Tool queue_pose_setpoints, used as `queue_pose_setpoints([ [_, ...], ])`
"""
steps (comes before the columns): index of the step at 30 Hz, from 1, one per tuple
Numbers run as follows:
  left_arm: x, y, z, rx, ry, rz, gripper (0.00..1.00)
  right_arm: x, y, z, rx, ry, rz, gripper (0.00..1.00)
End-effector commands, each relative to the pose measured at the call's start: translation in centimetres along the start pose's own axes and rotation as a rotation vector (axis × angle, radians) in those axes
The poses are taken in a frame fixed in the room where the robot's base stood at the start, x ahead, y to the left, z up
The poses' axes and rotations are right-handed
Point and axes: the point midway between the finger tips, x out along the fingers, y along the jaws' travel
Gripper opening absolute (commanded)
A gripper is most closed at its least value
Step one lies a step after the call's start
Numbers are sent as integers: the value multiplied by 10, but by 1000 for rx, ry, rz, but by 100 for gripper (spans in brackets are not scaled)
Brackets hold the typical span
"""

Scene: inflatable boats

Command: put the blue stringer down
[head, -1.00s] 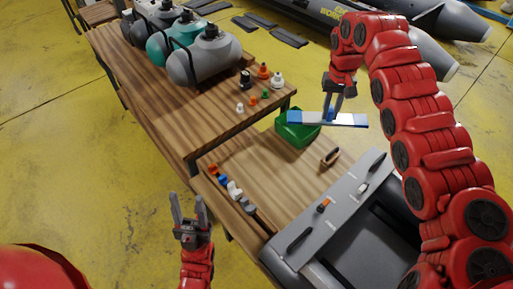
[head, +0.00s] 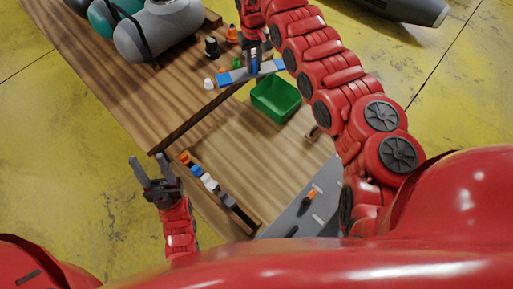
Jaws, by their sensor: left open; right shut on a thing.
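The blue stringer (head: 232,77) is a flat bar with a bright blue end and a grey-blue length. My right gripper (head: 253,69) is shut on it near its middle and holds it roughly level. In the head view it lies across the front corner of the higher wooden table, behind the green bin. I cannot tell whether it touches the wood. My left gripper (head: 153,172) is open and empty, over the yellow floor to the left of the lower wooden surface.
The green bin (head: 284,117) stands on the lower wooden surface (head: 240,140). Small valve-like parts (head: 211,47) stand on the higher table (head: 110,75), close to the stringer. A rack of coloured caps (head: 210,184) lies at the lower left edge.

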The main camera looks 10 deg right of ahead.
Motion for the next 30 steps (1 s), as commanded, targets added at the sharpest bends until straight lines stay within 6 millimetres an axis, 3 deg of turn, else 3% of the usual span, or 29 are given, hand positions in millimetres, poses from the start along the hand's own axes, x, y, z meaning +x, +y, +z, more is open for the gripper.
queue_pose_setpoints([
  [14,-19,1,3,0,0,0,50,92,-13,24,14,0,-9,0],
  [20,-29,1,5,0,0,0,50,151,-12,60,51,-2,-9,0],
  [26,-41,2,7,0,0,0,50,213,-3,116,106,-1,-4,0],
  [30,-52,3,9,0,0,0,50,250,-7,150,205,-1,4,0],
])
